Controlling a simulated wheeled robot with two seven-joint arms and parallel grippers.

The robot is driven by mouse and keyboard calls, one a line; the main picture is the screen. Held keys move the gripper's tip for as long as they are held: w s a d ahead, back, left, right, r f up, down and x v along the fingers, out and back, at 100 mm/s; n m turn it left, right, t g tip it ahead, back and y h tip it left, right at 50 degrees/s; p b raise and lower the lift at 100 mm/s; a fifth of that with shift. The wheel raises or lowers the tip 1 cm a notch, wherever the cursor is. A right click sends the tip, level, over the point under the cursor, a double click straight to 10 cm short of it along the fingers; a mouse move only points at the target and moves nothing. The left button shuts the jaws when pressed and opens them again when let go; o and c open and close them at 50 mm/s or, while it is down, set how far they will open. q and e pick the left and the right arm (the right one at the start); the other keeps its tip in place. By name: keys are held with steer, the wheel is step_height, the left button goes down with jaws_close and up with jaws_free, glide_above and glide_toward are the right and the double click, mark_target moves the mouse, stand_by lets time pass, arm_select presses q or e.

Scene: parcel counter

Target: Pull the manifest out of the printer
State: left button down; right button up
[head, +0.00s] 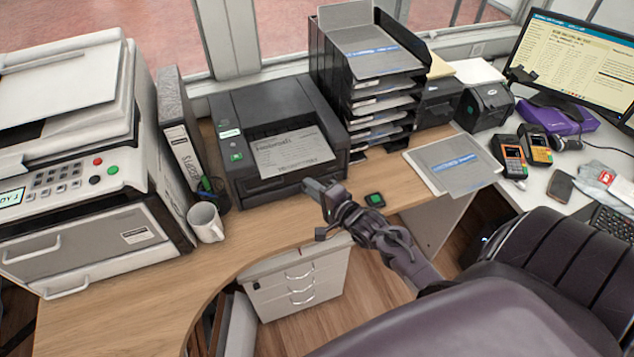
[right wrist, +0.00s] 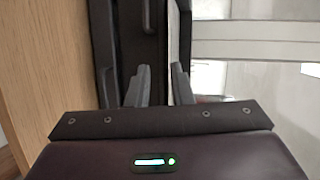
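The manifest, a printed grey-white sheet (head: 293,152), lies in the output slot of the black printer (head: 272,108), its near edge at the printer's front. My right gripper (head: 318,190) is just in front of the printer, by the sheet's near right corner. In the right wrist view my two fingers (right wrist: 159,85) stand apart with a gap between them. A pale strip (right wrist: 173,45), apparently the sheet's edge, shows just beyond the right finger, beside the black printer body. I cannot tell whether a finger touches it. My left gripper is not in view.
A white mug (head: 206,222) and a dark pen cup (head: 216,195) stand left of the printer. A black tray stack (head: 330,75) stands close on its right. The counter (head: 270,225) in front is mostly clear.

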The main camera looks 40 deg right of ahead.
mark_target(301, 167)
steer(key=shift+w+d+b, duration=0.3)
steer(key=shift+w+b, duration=0.1)
steer(key=shift+w, duration=0.85)
steer(key=shift+w+d+b, duration=0.3)
steer(key=shift+w+b, duration=0.15)
steer(key=shift+w, duration=0.75)
steer(key=shift+w+d+b, duration=0.3)
steer(key=shift+w+b, duration=0.1)
steer(key=shift+w, duration=0.85)
jaws_close()
